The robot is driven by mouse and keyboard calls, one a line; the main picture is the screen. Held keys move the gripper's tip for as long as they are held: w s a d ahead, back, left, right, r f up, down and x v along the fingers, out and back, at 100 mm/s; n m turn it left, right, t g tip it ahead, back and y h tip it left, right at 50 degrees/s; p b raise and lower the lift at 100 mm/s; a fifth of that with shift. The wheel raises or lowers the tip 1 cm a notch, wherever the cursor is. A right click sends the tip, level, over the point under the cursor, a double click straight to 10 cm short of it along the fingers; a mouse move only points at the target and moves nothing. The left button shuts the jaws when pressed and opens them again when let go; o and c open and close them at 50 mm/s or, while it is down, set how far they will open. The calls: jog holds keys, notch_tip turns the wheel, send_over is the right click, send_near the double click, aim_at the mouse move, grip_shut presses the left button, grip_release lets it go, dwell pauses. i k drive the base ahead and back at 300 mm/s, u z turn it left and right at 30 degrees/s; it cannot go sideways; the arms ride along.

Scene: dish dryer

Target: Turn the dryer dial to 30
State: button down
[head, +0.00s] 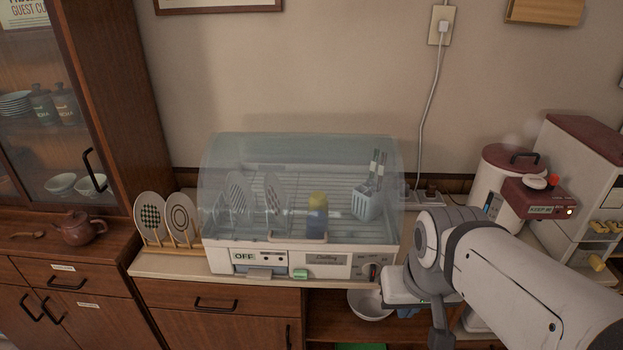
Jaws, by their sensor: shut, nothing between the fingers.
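The dish dryer (290,257) stands on the counter with its clear, bluish lid (300,170) down. Its dial (371,270) is a small round knob at the right end of the front panel; its setting is too small to read. A display at the left of the panel reads OFF (244,256). My gripper (390,290) is just right of and slightly below the dial, in front of the panel's right end. It is shut and empty. The fingertips are hard to make out, and I cannot tell whether they touch the dial.
Inside the dryer are plates, a yellow-and-blue cup (317,214) and a utensil holder (366,203). A plate rack (165,220) stands left of it. A red-and-white cooker (510,185) stands to the right. A white bowl (369,304) sits on the shelf below.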

aim_at(371, 269)
jog(key=z, duration=0.8)
jog(key=k, duration=1.5)
jog(key=u, duration=1.1)
jog(key=i, duration=1.05)
jog(key=u, duration=0.05)
